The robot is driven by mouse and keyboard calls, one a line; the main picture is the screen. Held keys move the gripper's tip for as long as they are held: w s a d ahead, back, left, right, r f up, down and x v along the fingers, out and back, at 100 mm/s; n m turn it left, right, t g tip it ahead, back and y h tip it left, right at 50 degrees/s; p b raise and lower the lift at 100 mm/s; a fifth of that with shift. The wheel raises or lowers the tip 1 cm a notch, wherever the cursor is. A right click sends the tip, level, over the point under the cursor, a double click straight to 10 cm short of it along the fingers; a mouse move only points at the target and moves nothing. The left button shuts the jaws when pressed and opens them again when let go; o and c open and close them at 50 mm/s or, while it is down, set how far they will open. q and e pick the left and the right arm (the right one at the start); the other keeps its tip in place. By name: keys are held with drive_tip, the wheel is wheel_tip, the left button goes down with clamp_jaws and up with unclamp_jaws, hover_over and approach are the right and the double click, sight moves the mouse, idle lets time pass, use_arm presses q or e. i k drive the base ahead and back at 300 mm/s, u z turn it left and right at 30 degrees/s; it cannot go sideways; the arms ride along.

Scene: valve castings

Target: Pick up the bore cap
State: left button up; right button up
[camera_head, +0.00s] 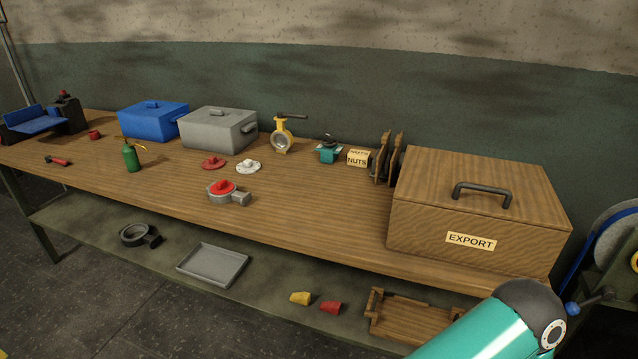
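Several pieces could be the bore cap, and I cannot tell which one bears that name. A red cap (221,186) with a raised knob sits on a grey valve casting (240,198) near the front of the workbench. Behind it, a red flanged cap (214,162) and a white flanged cap (248,166) lie flat on the wood, side by side and apart. Neither gripper is in view; only a teal link of one of my arms shows at the bottom right.
The workbench (310,205) holds a blue lidded box (153,124), a grey lidded box (218,131), a yellow valve (282,137), a green oil can (131,159) and a large EXPORT crate (425,225). A grey tray (213,264) lies on the lower shelf. Bare wood surrounds the casting.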

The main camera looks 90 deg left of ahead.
sight(225, 186)
drive_tip(key=u, duration=0.2)
drive_tip(key=i, duration=0.3)
drive_tip(key=u, duration=2.65)
drive_tip(key=i, duration=0.2)
drive_tip(key=u, duration=1)
drive_tip(key=k, duration=0.45)
drive_tip(key=u, duration=0.55)
drive_tip(key=i, duration=1.25)
drive_tip(key=z, duration=0.3)
